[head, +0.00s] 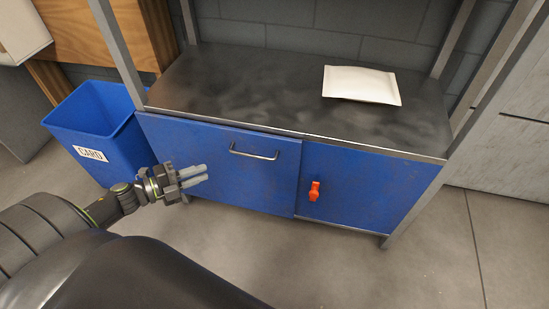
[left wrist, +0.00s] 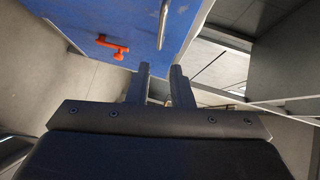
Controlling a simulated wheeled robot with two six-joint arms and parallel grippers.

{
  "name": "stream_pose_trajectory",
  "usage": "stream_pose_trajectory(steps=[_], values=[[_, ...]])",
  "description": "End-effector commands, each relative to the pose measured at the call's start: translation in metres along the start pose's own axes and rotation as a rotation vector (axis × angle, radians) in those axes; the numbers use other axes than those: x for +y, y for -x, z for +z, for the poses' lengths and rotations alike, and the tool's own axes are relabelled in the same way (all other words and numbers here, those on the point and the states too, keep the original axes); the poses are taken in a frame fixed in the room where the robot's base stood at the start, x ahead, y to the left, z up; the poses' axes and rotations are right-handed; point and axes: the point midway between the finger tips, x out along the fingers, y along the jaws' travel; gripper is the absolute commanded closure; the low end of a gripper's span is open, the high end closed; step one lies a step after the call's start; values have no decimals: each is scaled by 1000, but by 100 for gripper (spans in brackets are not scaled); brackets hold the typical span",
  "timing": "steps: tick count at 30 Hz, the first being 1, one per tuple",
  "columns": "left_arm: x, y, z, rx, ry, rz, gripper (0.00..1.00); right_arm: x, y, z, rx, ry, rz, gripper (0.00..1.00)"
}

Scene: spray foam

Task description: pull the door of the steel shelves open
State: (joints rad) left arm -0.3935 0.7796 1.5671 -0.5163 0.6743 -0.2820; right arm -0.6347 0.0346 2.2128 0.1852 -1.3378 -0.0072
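The steel shelves (head: 295,131) have a blue lower cabinet. Its left door (head: 220,175) carries a horizontal metal bar handle (head: 254,153) near the top right. The door looks shut or nearly so; its right edge stands slightly proud of the blue panel beside it. My left gripper (head: 205,173) is in front of this door, left of and below the handle, and holds nothing. In the left wrist view its fingers (left wrist: 160,69) are apart, pointing toward the blue door (left wrist: 145,15), with the bar handle (left wrist: 163,22) beyond their tips, not touching. My right gripper is not in view.
An orange latch-like part (head: 314,190) sits on the right blue panel (head: 365,190). A white packet (head: 361,85) lies on the dark shelf top. A blue bin (head: 95,125) labelled CARD stands left of the shelves. The floor (head: 340,275) in front is clear.

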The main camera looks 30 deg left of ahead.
Motion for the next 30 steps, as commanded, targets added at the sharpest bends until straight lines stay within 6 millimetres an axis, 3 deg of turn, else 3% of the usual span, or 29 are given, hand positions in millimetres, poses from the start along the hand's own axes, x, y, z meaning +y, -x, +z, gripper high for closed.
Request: stream_pose_trajectory(steps=[8,24,30], values=[[-2,-27,-2,11,-10,-4,80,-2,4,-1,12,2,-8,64],[-2,-134,-2,8,-6,-4,80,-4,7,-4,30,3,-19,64],[-1,-163,-2,8,-8,-2,80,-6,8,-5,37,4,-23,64]])
